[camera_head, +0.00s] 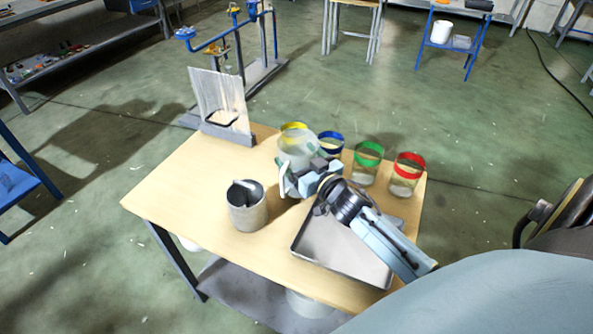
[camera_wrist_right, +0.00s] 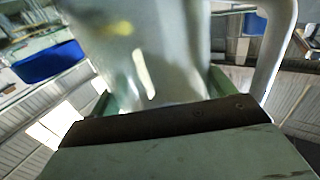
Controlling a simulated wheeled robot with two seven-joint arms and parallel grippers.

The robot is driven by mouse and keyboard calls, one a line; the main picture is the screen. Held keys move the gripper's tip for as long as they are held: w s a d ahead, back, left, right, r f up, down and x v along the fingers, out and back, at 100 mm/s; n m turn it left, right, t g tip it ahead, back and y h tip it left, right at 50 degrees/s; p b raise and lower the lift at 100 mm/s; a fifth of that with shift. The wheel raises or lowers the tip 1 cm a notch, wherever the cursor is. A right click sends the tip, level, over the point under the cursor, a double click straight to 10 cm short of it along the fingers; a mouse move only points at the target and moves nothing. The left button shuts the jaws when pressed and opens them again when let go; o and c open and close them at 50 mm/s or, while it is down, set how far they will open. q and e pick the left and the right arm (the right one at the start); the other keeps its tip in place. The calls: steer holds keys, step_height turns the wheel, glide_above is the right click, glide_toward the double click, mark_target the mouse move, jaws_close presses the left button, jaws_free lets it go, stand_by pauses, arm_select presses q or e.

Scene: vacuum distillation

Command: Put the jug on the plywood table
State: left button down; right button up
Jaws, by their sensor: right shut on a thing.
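The jug (camera_head: 297,150) is pale and translucent, with a white handle on its left side. It is at the far middle of the plywood table (camera_head: 195,205), partly hidden by my right gripper (camera_head: 318,176). My right gripper is shut on the jug. In the right wrist view the jug (camera_wrist_right: 150,50) fills the space past the jaws, with its handle (camera_wrist_right: 277,50) at the right. I cannot tell whether the jug's base touches the table. My left gripper is not in view.
Glass jars with a yellow, blue (camera_head: 330,143), green (camera_head: 368,160) and red rim (camera_head: 407,175) stand along the far right. A grey metal can (camera_head: 248,210) stands left of the gripper. A metal tray (camera_head: 340,255) lies under my right arm. A panel stand (camera_head: 222,108) is at the back. The tabletop's left is clear.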

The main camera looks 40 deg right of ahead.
step_height(320, 180, down, 3)
steer(key=shift+f+b, duration=0.2)
steer(key=shift+b, duration=0.4)
steer(key=shift+f, duration=0.15)
steer(key=shift+w, duration=0.1)
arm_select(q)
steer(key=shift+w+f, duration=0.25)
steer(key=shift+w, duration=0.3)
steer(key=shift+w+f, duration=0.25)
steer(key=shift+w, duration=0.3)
arm_select(e)
steer(key=shift+f, duration=0.15)
steer(key=o, duration=1.1)
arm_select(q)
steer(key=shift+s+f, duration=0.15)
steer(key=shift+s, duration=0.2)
arm_select(e)
steer(key=shift+o, duration=0.2)
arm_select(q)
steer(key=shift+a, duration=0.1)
